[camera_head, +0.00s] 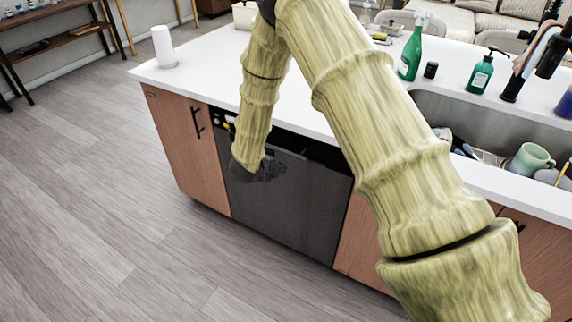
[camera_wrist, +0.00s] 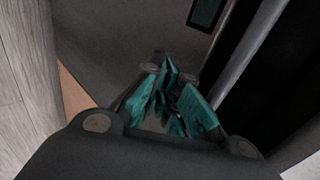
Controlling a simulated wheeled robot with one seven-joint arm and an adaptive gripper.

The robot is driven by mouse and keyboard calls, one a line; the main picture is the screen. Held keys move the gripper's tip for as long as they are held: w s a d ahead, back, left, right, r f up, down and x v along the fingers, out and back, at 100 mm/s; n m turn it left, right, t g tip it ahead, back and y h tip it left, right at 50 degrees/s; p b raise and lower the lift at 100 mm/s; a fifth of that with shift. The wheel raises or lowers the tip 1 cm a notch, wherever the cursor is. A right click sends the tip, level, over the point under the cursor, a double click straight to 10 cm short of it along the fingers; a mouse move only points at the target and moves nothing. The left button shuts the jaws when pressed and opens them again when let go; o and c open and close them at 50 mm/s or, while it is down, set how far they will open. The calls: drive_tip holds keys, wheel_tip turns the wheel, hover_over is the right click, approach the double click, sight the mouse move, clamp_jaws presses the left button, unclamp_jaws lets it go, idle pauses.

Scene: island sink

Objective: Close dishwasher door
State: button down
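The dishwasher door (camera_head: 300,205) is a dark grey panel in the front of the island, nearly upright. A dark strip shows between its top edge and the countertop, so it looks slightly ajar; my arm hides part of this edge. In the wrist view the door's grey face (camera_wrist: 110,45) fills the upper left, with a black gap to its right. My gripper (camera_head: 280,168) is in front of the door's upper part. In the wrist view its teal-padded fingers (camera_wrist: 166,65) come together at the tips with nothing held. I cannot tell whether they touch the door.
Wooden cabinets (camera_head: 183,150) flank the dishwasher. A sink with dishes is at right. The wooden floor (camera_head: 90,190) at left is clear.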

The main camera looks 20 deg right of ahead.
drive_tip(key=v, duration=0.8)
drive_tip(key=shift+r+b, duration=0.25)
drive_tip(key=shift+b, duration=0.2)
drive_tip(key=s+d+f+n+g+y+p, duration=0.15)
drive_tip(key=s+f+n+y, duration=0.25)
drive_tip(key=s+f+n, duration=1.2)
drive_tip(key=s+f+n+g+y, duration=0.1)
drive_tip(key=s+n, duration=0.3)
drive_tip(key=s, duration=0.5)
drive_tip(key=s+a+f+n+g+y, duration=0.1)
drive_tip(key=s+f+n+g, duration=0.1)
drive_tip(key=s, duration=0.7)
drive_tip(key=s+f+n+g+y, duration=0.1)
drive_tip(key=s+f+n, duration=0.3)
drive_tip(key=s, duration=0.5)
drive_tip(key=shift+s+a+n+g+y, duration=0.2)
drive_tip(key=shift+s+n+g+y, duration=0.25)
drive_tip(key=shift+n, duration=0.55)
drive_tip(key=shift+w, duration=0.1)
drive_tip(key=shift+f, duration=0.1)
